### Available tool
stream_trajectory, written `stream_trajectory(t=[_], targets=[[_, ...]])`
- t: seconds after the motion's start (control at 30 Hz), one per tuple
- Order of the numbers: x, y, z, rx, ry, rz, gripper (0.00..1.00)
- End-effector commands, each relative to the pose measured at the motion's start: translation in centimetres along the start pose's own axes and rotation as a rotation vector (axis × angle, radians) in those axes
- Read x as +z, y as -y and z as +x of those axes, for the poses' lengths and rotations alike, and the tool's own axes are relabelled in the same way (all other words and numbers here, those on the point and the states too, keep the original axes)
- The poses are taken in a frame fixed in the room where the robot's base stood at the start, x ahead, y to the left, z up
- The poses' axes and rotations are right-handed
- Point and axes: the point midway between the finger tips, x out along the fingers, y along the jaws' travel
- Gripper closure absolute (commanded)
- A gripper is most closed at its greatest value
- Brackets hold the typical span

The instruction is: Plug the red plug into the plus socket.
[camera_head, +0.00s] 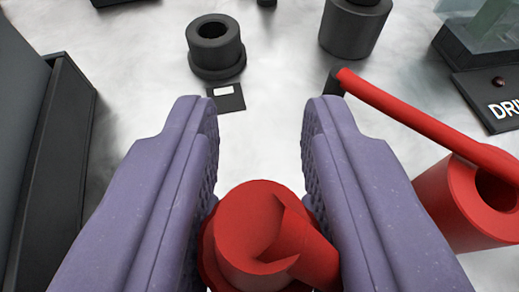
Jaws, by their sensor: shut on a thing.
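My gripper (258,110) has two purple fingers, closed on the red plug (250,225) low in the picture. The plug's round top and a side stub show; its lower part is hidden by the fingers and the picture edge. A red hollow cylinder (448,205) with a dark round opening stands at the right, beyond the right finger. It looks like a socket, but no plus sign is visible on it. The plug is apart from it, to its left.
A black ring-shaped socket (215,45) stands at the back, with a dark label bearing a white bar (226,97). A black cylinder (353,25) stands farther right. A red rod or cable (425,120) slants over the red cylinder. A dark panel (490,95) is at right, a dark box (60,150) at left.

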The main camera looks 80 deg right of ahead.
Motion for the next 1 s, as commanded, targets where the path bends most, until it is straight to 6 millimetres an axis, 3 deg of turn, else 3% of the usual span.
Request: stream_trajectory(t=[0.03, 0.07, 0.2, 0.53, 0.8, 1.0], targets=[[0.2, 0.0, 0.1, 0.0, 0.001, -0.001, 1.0], [0.2, 0.0, 0.1, 0.0, 0.001, -0.001, 0.67], [0.1, 0.0, 0.0, 0.0, 0.001, 0.0, 0.4], [0.1, 0.0, -0.6, -0.001, 0.002, -0.001, 0.4], [-0.1, 0.1, -5.4, -0.004, 0.002, -0.003, 0.4], [0.1, 0.1, -7.6, -0.001, 0.001, -0.001, 0.4]])
